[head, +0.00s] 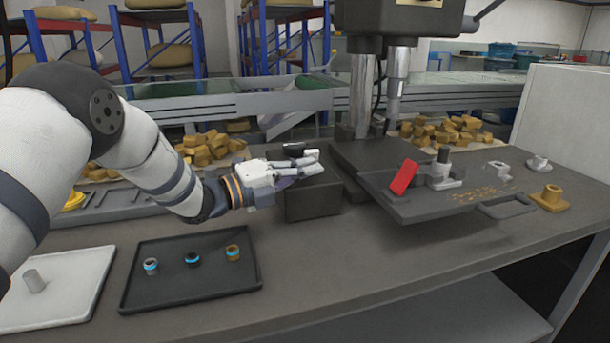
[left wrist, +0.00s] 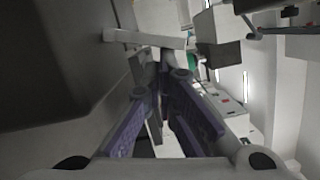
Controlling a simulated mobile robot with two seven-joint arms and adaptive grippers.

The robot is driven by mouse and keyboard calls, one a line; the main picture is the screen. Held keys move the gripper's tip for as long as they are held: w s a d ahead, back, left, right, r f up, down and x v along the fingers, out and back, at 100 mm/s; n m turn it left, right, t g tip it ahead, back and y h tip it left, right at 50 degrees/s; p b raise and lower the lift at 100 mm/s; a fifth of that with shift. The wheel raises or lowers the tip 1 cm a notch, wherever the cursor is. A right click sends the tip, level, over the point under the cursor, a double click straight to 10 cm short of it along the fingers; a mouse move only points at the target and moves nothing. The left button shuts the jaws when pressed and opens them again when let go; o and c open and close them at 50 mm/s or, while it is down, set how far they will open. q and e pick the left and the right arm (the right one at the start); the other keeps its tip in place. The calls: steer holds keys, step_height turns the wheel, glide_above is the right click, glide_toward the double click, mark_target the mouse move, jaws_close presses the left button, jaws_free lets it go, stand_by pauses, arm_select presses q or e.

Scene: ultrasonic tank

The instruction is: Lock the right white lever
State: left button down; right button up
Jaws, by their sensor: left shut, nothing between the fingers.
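My left gripper (head: 308,160) reaches in from the left over the top of a dark grey box (head: 314,204) on the workbench. Its fingers are shut and empty; in the left wrist view they (left wrist: 165,85) run together toward the middle. The arm and fingers cover much of the box's top, and a small black part shows just behind the fingers. I cannot make out a white lever apart from the pale gripper parts, nor whether the fingers touch one. In the left wrist view a dark surface fills the left side. My right gripper is out of view.
A drill press with a dark table (head: 415,208), bearing a red block (head: 404,177), stands right of the box. A black tray (head: 190,284) with small ringed parts and a white tray (head: 70,290) with a grey cylinder lie in front. The bench's front middle is clear.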

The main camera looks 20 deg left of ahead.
arm_select(q)
steer(key=shift+w+a+r+n, duration=0.1)
steer(key=shift+a+r+n, duration=0.05)
steer(key=shift+r+n, duration=0.55)
steer(key=shift+w+a+r+n+p, duration=0.1)
steer(key=shift+w+r+n+p, duration=0.05)
steer(key=shift+n+p, duration=0.3)
steer(key=shift+w+a+r+n+g+y, duration=0.1)
steer(key=shift+w+a+n+g+y, duration=0.2)
steer(key=shift+n, duration=0.55)
steer(key=shift+w, duration=0.25)
steer(key=shift+s, duration=0.1)
